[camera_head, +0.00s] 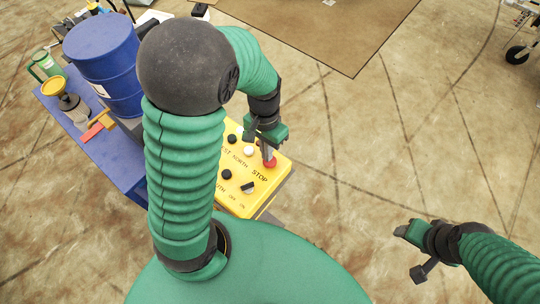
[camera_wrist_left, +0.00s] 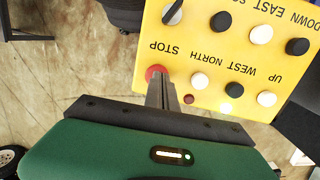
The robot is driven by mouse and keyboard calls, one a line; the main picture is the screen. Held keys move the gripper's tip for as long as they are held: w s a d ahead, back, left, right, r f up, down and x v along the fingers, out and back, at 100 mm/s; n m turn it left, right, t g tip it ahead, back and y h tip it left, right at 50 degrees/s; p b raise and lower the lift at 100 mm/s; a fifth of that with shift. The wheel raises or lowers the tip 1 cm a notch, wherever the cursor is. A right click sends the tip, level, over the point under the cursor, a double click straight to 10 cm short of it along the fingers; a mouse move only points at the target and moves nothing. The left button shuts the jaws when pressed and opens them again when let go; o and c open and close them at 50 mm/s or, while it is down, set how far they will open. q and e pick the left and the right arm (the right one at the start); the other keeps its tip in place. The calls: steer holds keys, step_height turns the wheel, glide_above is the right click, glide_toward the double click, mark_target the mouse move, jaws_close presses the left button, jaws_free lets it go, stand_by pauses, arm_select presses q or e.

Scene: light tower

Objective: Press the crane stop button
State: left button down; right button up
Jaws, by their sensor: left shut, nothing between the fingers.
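The yellow control box (camera_head: 236,192) carries several black and white buttons and a switch, with printed labels. The red stop button (camera_head: 271,163) is at its right edge beside the word STOP. My left gripper (camera_head: 267,157) is shut and empty, its fingertips at the red button. In the left wrist view the red button (camera_wrist_left: 154,73) shows partly behind the shut fingertips (camera_wrist_left: 161,80). I cannot tell whether they touch it or whether it is pushed in. My right gripper (camera_head: 408,230) is at the lower right, away from the box; its fingers are not clear.
A blue table (camera_head: 130,165) stands left of the box, holding a blue barrel (camera_head: 104,60), a yellow funnel (camera_head: 54,86) and a green jug (camera_head: 46,64). A brown mat (camera_head: 320,30) lies on the floor behind. The floor to the right is mostly clear.

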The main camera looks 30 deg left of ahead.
mark_target(270, 162)
arm_select(q)
steer(key=shift+f, duration=0.35)
steer(key=shift+w+f, duration=0.1)
steer(key=shift+w, duration=0.1)
steer(key=shift+w+d, duration=0.1)
steer(key=shift+d, duration=0.45)
steer(key=shift+s+f+b, duration=0.25)
steer(key=shift+f+b, duration=0.4)
steer(key=shift+f, duration=0.25)
steer(key=shift+a, duration=0.1)
arm_select(e)
steer(key=shift+d+f, duration=0.4)
steer(key=shift+f, duration=0.25)
